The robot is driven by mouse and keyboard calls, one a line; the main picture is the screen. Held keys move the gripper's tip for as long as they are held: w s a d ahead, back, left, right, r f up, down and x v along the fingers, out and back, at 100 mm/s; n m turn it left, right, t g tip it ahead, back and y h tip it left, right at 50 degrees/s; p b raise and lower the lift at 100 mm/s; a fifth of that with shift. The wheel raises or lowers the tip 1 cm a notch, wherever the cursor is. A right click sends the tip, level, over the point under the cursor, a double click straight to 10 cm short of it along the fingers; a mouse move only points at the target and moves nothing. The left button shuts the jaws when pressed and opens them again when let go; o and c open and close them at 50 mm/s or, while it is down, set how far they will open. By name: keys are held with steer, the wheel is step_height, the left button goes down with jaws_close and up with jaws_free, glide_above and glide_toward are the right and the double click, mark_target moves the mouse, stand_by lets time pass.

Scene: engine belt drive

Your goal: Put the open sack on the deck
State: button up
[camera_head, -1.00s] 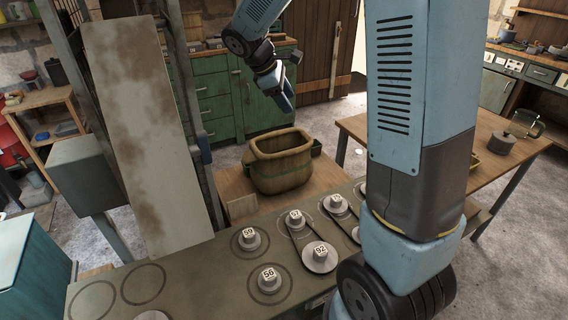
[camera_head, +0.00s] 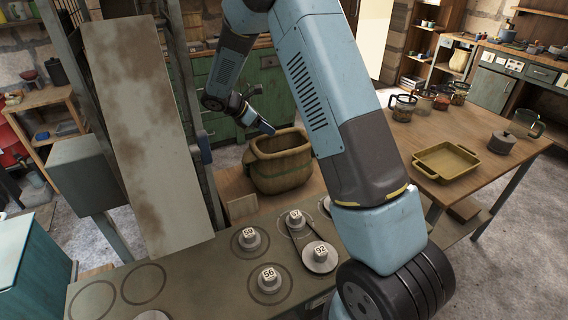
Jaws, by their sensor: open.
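The open sack (camera_head: 282,172), olive-tan with a wide open mouth and a green band, stands upright on a wooden surface behind the long grey deck (camera_head: 203,290). My gripper (camera_head: 268,129) is at the sack's upper left rim, seen small and from the side. The gap between its fingers is hard to see, and I cannot tell whether it touches the rim. Nothing shows in it. The deck carries numbered pulleys, among them 59 (camera_head: 249,237), 56 (camera_head: 269,277) and 92 (camera_head: 320,253). My arm hides the deck's right part.
A tall rusty panel (camera_head: 140,130) stands left of the sack. A small block (camera_head: 242,207) lies in front of the sack. The wooden table (camera_head: 400,140) at right bears a yellow tray (camera_head: 446,161), a lidded pot (camera_head: 501,143) and several glass jars. Green cabinets (camera_head: 215,95) stand behind.

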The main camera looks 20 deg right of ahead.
steer(key=shift+w+x, duration=0.15)
steer(key=shift+x, duration=1.2)
steer(key=shift+w+x, duration=0.1)
steer(key=shift+x, duration=1.25)
steer(key=shift+a+f, duration=0.1)
steer(key=shift+a, duration=0.05)
jaws_close()
